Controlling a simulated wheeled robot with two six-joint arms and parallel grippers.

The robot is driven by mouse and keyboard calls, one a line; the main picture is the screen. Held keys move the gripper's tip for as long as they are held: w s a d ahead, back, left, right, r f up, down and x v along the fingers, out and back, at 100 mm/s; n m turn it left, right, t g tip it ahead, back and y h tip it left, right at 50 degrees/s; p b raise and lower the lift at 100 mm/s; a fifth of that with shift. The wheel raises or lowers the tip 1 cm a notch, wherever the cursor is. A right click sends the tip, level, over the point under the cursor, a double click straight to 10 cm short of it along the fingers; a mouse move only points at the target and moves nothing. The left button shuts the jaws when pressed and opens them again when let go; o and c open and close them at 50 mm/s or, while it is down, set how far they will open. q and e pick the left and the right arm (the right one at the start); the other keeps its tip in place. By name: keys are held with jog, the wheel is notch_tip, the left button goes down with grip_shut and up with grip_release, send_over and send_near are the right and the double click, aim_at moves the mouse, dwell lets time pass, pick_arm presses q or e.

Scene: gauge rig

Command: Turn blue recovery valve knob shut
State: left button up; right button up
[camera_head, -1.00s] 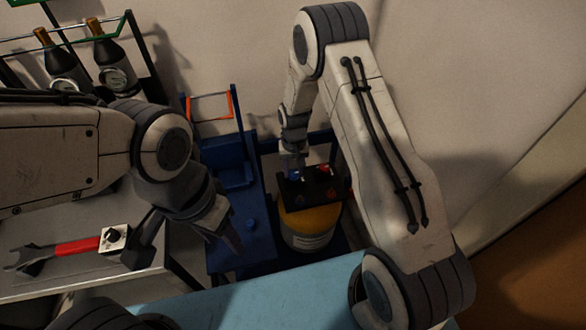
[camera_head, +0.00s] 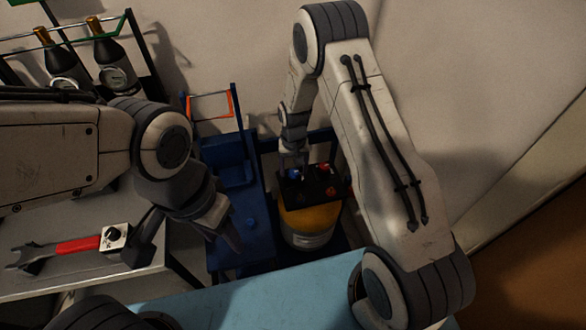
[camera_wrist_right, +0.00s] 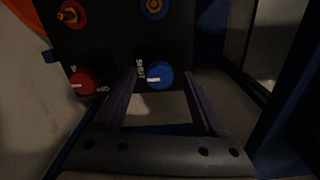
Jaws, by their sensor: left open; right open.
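The blue knob (camera_wrist_right: 160,75) sits on a black panel (camera_wrist_right: 112,48) in the right wrist view. Its white mark lies to the left, facing the word SHUT printed beside it. The blue knob also shows in the head view (camera_head: 295,174), on the gauge block atop the yellow tank. My right gripper (camera_wrist_right: 159,86) is open, one finger to each side of the blue knob in that view; in the head view its tips (camera_head: 292,158) are just above the knob, seemingly apart from it. My left gripper (camera_head: 233,240) is open and empty near the blue cart.
A red knob (camera_wrist_right: 86,81) is beside the blue one. Red (camera_wrist_right: 71,14) and blue (camera_wrist_right: 153,9) fittings with brass centres lie above. A red-handled wrench (camera_head: 75,246) lies on the left table.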

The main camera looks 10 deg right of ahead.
aim_at(294, 172)
notch_tip(294, 172, up, 10)
jog(key=p, duration=0.1)
jog(key=shift+r+p, duration=0.2)
jog(key=shift+p, duration=0.1)
dwell(0.4)
jog(key=s+a+r+n, duration=0.3)
jog(key=s+a+r, duration=0.2)
jog(key=s+r, duration=0.35)
jog(key=s+a+r+n, duration=0.3)
jog(key=s+a+r, duration=0.35)
jog(key=s, duration=0.35)
jog(key=s+d+r+n+y, duration=0.1)
jog(key=s+d+r+n, duration=0.15)
jog(key=s, duration=0.75)
notch_tip(294, 172, up, 17)
jog(key=s+p, duration=0.1)
jog(key=p, duration=1.5)
jog(key=shift+a+n+p, duration=0.35)
jog(key=shift+r, duration=0.1)
